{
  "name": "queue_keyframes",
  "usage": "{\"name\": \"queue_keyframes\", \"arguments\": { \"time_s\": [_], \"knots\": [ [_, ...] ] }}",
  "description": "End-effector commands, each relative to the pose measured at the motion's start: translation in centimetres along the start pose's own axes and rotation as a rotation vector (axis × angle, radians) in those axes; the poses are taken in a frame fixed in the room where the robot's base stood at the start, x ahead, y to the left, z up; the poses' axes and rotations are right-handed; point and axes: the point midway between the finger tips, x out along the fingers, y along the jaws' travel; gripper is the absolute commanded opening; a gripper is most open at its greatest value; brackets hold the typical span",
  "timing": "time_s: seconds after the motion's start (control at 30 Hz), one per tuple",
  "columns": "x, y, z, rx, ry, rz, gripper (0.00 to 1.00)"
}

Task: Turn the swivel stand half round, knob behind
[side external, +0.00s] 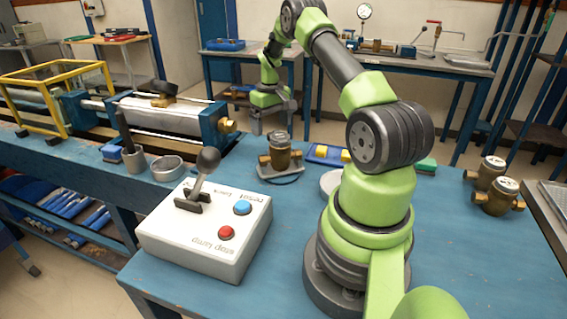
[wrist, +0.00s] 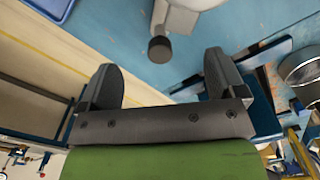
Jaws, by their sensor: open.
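A brass meter (side external: 281,154) stands upright on a light grey plate (side external: 266,171), which looks like the swivel stand, near the table's back edge. No knob shows clearly on it in the side view. In the wrist view a pale rounded body (wrist: 200,8), cut off by the top edge, carries a dark cylindrical knob (wrist: 160,48) on a short arm; I cannot tell surely that it is the same stand. My gripper (wrist: 160,88) is open with nothing between its fingers. The knob lies beyond the fingertips, apart from them. In the side view my gripper (side external: 272,106) is small, behind the meter.
A white control box (side external: 195,240) with a lever stands front left. A metal dish (side external: 167,168) and a clamp bench (side external: 165,118) lie left. Two more brass meters (side external: 492,190) stand far right. The right table surface is mostly clear.

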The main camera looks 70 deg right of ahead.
Motion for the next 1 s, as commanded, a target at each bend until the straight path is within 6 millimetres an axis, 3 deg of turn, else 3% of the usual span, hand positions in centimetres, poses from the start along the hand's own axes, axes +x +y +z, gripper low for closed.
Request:
{"name": "queue_keyframes", "arguments": {
  "time_s": [1.0],
  "knots": [
    [2.2, 0.0, 0.0, 0.001, 0.000, -0.001, 0.89]
  ]
}}
